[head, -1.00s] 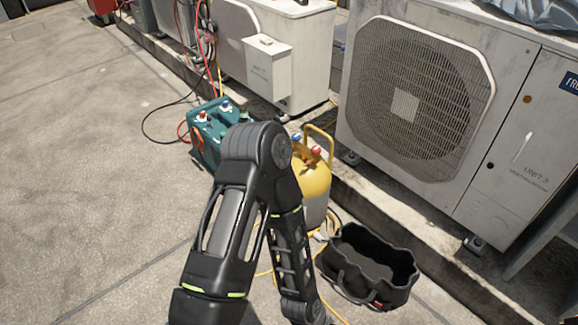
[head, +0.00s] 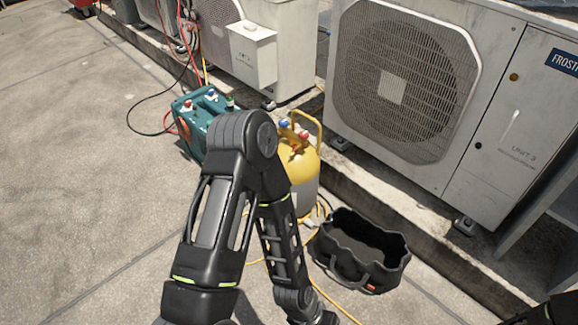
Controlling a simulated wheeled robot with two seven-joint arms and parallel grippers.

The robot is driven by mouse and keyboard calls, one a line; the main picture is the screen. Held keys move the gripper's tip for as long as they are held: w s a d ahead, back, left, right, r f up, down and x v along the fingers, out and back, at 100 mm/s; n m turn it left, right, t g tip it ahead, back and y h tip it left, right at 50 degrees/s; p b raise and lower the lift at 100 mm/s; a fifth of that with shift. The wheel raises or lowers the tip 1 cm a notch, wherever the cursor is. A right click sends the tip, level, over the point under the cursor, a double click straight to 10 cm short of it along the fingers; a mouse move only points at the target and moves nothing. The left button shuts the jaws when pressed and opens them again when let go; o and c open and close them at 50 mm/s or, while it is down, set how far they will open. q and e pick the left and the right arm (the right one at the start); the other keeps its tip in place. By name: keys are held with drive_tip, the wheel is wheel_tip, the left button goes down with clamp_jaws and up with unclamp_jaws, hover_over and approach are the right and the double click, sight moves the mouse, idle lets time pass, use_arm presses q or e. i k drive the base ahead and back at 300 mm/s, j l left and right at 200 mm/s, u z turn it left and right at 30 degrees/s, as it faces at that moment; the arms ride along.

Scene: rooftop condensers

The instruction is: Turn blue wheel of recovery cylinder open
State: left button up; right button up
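The recovery cylinder (head: 299,163) is yellow with a pale lower part and a yellow top handle. It stands upright on the ground near the middle. Its small blue wheel (head: 284,123) shows at the top left of the cylinder, beside a red wheel (head: 304,135). My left arm bends in front of the cylinder's lower left side, with its elbow just left of the wheels. Its forearm runs down to the bottom edge, and no fingers of the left gripper show. Only a dark bit of my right arm shows at the bottom right corner; its gripper is out of view.
A teal machine (head: 198,115) with hoses stands left of the cylinder. A black open tool bag (head: 361,262) lies to the right. A large condenser (head: 400,90) on a concrete curb stands behind. Yellow hose runs around the cylinder's base. The left floor is clear.

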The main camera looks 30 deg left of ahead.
sight(283, 123)
drive_tip(key=z, duration=0.2)
drive_tip(key=i+j+z, duration=0.1)
drive_tip(key=j+z, duration=0.3)
drive_tip(key=j, duration=0.15)
drive_tip(key=j+z, duration=0.4)
drive_tip(key=j, duration=0.65)
drive_tip(key=k+j+z, duration=0.1)
drive_tip(key=j, duration=0.55)
drive_tip(key=j+z, duration=0.1)
drive_tip(key=j, duration=0.5)
drive_tip(key=k, duration=0.05)
